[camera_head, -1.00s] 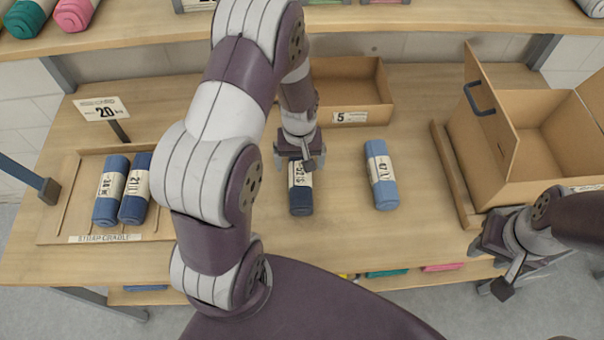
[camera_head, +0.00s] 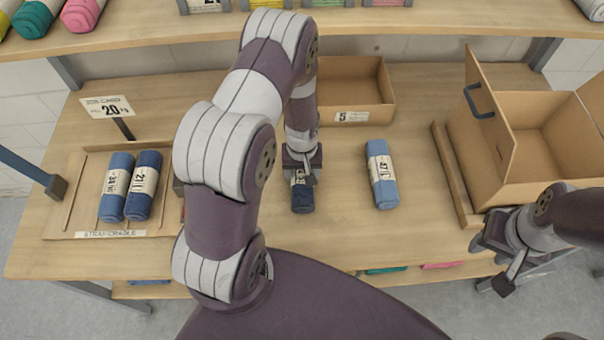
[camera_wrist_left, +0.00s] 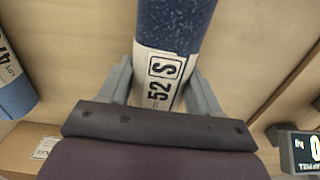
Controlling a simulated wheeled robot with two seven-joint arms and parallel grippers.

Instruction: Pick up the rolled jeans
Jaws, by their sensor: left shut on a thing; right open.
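A dark blue rolled jeans (camera_head: 302,198) with a white label band lies near the middle of the table, under my left gripper (camera_head: 302,164). In the left wrist view the rolled jeans (camera_wrist_left: 175,25) sits between the two grey fingers of the left gripper (camera_wrist_left: 168,88), its label reading 52 S. The left gripper is shut on it. The head view hides most of the roll behind the gripper. My right gripper (camera_head: 494,262) is open and empty at the right front edge of the table.
A lighter blue roll (camera_head: 382,174) lies to the right. Two rolls (camera_head: 117,188) (camera_head: 143,186) lie in the wooden cradle (camera_head: 110,234) at left. An open cardboard box (camera_head: 500,150) stands right, a shallow box (camera_head: 350,117) behind. Bare table lies between the middle rolls.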

